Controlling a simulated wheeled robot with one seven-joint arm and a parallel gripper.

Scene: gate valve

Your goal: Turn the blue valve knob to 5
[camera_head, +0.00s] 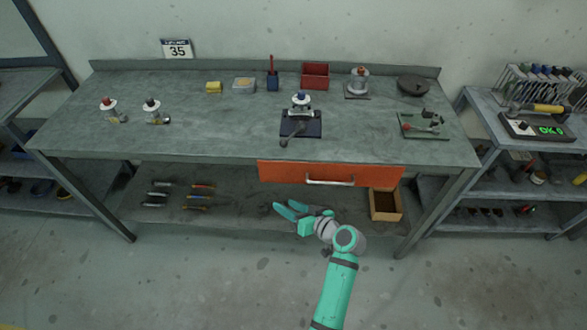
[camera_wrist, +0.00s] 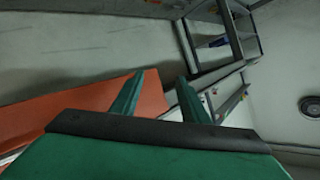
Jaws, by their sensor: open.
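The valve with a blue knob (camera_head: 300,97) stands on a dark base plate (camera_head: 314,129) at the middle of the workbench. A white dial shows under the knob, but its numbers are too small to read. A dark lever or handle lies across the front of the plate. My gripper (camera_head: 283,208) is in front of the bench, below the tabletop and near the orange drawer. It is open and empty, well away from the valve. In the wrist view the two green fingers (camera_wrist: 157,95) stand apart with nothing between them. The valve is not in the wrist view.
The orange drawer (camera_head: 330,174) with a silver handle hangs under the tabletop. Two other valves, red-knobbed (camera_head: 108,103) and black-knobbed (camera_head: 152,105), stand at left. A red bin (camera_head: 315,75) and a green plate (camera_head: 424,126) with a red-handled part are also on the bench.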

